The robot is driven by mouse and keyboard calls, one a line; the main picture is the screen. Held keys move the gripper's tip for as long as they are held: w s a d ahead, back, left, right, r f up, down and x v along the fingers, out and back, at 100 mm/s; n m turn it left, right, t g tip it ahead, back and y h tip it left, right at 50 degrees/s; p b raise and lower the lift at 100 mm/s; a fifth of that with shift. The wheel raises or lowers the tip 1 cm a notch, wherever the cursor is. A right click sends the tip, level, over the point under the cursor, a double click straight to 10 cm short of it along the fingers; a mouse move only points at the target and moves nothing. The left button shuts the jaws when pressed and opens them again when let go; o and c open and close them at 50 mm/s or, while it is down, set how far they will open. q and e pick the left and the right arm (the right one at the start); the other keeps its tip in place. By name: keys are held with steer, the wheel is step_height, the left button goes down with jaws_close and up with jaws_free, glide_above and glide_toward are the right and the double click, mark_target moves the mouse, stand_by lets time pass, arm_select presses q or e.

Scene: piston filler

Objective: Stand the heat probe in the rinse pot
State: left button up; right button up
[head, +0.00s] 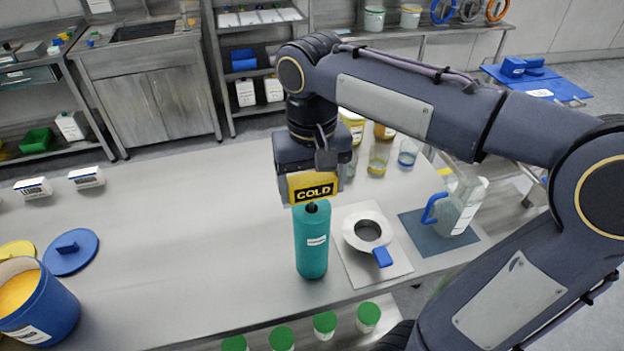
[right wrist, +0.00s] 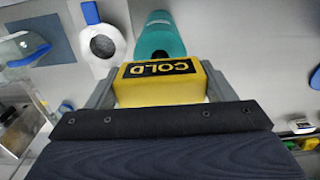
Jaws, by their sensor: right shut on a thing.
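The heat probe (head: 313,188) has a yellow block-shaped head with a black panel reading COLD. My right gripper (head: 309,176) is shut on that head, one finger on each side, as the right wrist view shows on the probe (right wrist: 160,85). The head is above the mouth of a tall teal pot (head: 312,262), which appears to be the rinse pot and stands upright on the table. A short dark piece shows between head and pot mouth; how far it reaches inside is hidden. The pot is also in the right wrist view (right wrist: 163,30). My left gripper is not in view.
Right of the pot, a white funnel-like dish with a blue handle (head: 383,257) lies on a pale mat. A clear jug (head: 462,212) stands on a dark mat beyond. A blue tub (head: 45,318) and lid (head: 71,252) are at left. The table's middle left is clear.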

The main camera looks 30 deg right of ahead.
steer(key=shift+f+b, duration=0.85)
steer(key=shift+f, duration=0.5)
steer(key=o, duration=1)
steer(key=shift+o, duration=0.2)
step_height(320, 180, up, 8)
steer(key=shift+f+p, duration=0.1)
steer(key=shift+p, duration=0.4)
steer(key=shift+s, duration=0.1)
